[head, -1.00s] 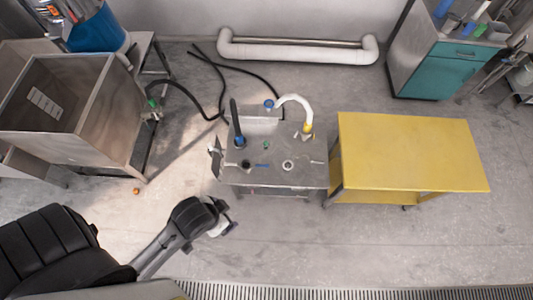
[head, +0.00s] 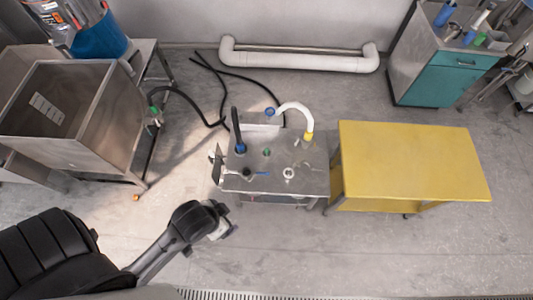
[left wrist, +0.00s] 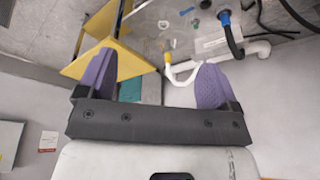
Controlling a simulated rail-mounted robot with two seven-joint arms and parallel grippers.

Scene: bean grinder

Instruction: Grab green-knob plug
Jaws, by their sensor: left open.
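A small green knob (head: 266,152) sits on top of the grey metal machine table (head: 305,178) in the head view, between the blue-ended black hose and the yellow-ended white hose. A green piece also shows at the top edge of the left wrist view (left wrist: 205,4). My left gripper (head: 227,231) is at the lower left of the machine, well apart from the knob. In the left wrist view its two purple fingers (left wrist: 155,80) are spread wide with nothing between them. The plug's body below the knob cannot be made out. My right gripper is not in view.
A black hose with a blue end (head: 239,135) and a white hose with a yellow end (head: 308,134) stand up from the machine. A yellow table (head: 415,160) is at the right. A metal bin (head: 110,120) stands at the left. The floor in front is clear.

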